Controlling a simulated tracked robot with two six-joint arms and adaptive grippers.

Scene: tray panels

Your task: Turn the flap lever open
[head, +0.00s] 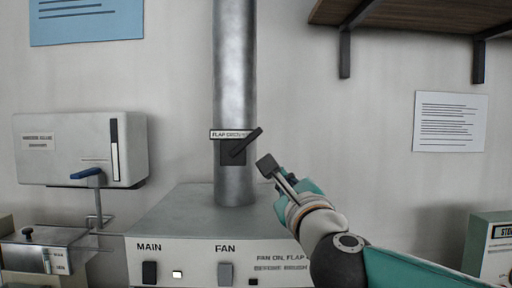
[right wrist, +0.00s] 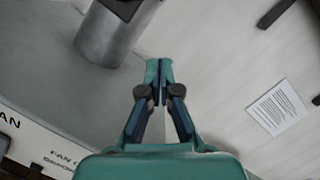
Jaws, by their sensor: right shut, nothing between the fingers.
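The flap lever (head: 248,142) is a dark bar on a dark square mount on the front of the grey metal pipe (head: 235,70). The lever slants up to the right, below a small white flap label (head: 217,134). My right gripper (head: 268,165) is shut and empty, just right of and below the lever, apart from it in the picture. In the right wrist view the shut fingers (right wrist: 160,70) point towards the wall, and the pipe (right wrist: 105,42) is at upper left. A dark part at the top there may be the lever mount. My left gripper is not in view.
The pipe rises from a grey cabinet with main (head: 149,272) and fan (head: 225,273) switches. A hand-soap-like white wall box (head: 70,140) is at left, a wooden shelf (head: 420,12) at upper right.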

